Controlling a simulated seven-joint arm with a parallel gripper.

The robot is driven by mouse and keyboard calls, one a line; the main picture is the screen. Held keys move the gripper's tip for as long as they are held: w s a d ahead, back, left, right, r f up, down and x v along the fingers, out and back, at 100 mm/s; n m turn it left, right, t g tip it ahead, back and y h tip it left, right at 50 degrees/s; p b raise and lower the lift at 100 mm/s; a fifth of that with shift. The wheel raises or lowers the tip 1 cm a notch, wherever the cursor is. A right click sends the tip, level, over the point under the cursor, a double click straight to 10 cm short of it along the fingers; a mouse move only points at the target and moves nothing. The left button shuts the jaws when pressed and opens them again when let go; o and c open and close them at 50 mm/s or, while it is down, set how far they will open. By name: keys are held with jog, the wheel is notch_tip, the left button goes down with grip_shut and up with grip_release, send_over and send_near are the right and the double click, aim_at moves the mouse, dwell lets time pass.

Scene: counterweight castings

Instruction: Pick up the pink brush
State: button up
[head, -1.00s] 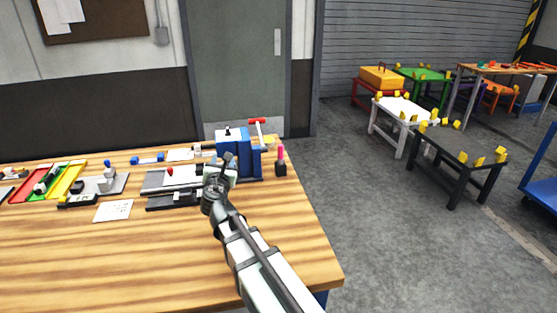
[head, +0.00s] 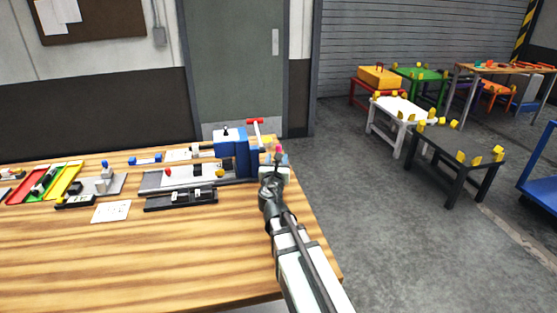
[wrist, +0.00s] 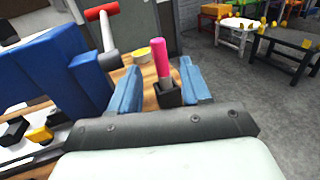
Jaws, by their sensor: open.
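The pink brush (wrist: 161,58) stands upright in a small black holder (wrist: 168,93) near the table's right end. The fingers are apart and nothing is held. In the head view my gripper (head: 274,160) is at the right end of the table and covers most of the brush; only a bit of pink (head: 279,148) shows above it.
A blue machine (head: 237,152) with a red-handled lever (head: 255,121) stands just left of my gripper. A yellow round dish (wrist: 142,54) lies behind the brush. The wooden table's (head: 150,255) front is clear. Grey floor lies to the right.

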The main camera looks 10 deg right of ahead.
aim_at(279, 150)
jog(key=x, duration=0.6)
jog(key=shift+w, duration=0.3)
grip_shut()
